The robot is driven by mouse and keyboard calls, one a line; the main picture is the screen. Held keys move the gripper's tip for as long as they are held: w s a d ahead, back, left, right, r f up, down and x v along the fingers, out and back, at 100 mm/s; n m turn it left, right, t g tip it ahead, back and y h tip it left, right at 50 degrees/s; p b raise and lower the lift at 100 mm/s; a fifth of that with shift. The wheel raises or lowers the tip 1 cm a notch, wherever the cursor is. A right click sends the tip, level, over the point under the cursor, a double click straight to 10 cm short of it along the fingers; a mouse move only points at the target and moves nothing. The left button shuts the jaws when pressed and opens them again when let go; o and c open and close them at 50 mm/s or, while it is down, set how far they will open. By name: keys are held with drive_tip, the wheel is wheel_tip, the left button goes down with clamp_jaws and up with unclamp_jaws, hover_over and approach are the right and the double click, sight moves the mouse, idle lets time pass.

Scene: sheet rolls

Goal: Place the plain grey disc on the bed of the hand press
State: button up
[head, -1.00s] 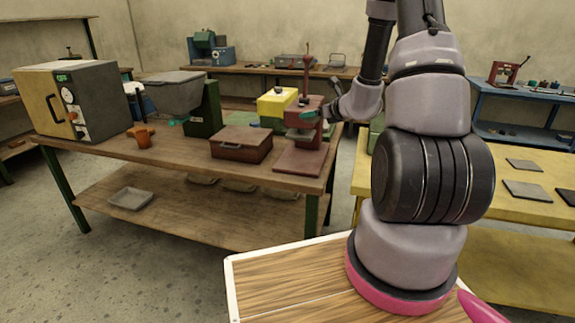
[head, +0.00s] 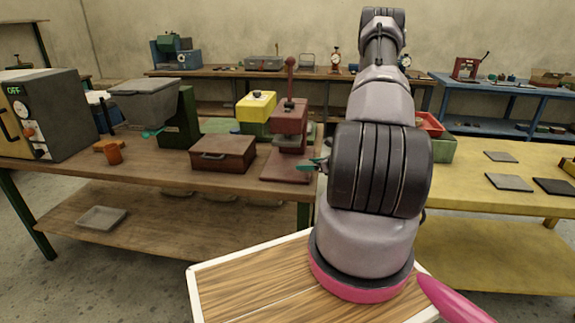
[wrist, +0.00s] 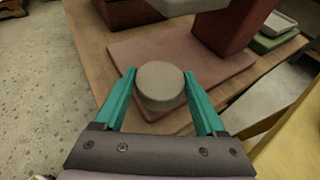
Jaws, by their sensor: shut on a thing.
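The plain grey disc (wrist: 160,85) is between the teal fingers of my gripper (wrist: 160,92) in the wrist view, which are shut on it. The hand press (head: 290,125) is dark red, with an upright lever, and stands at the right end of the wooden table. Its flat bed (head: 286,168) also shows in the wrist view (wrist: 140,52). There the disc overlaps the bed's near part; the gap in height is hard to tell. In the head view my gripper (head: 313,164) is at the bed's right edge, partly hidden by my arm, and the disc cannot be made out.
A brown lidded box (head: 223,154) stands left of the press, and a yellow-and-green machine (head: 257,110) behind it. The press column (wrist: 225,28) rises beyond the disc. A yellow table (head: 470,165) with several flat plates is to the right.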

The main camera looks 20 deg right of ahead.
hover_over(288, 170)
drive_tip(key=shift+s+d, duration=0.1)
drive_tip(key=shift+d, duration=0.05)
drive_tip(key=shift+f, duration=1.75)
drive_tip(key=shift+f, duration=0.1)
drive_tip(key=o, duration=1.3)
drive_tip(key=shift+o, duration=0.2)
drive_tip(key=shift+s+d+r, duration=0.1)
drive_tip(key=shift+d+r, duration=0.05)
drive_tip(key=shift+r, duration=0.1)
drive_tip(key=v, duration=1.1)
drive_tip(key=shift+s, duration=0.15)
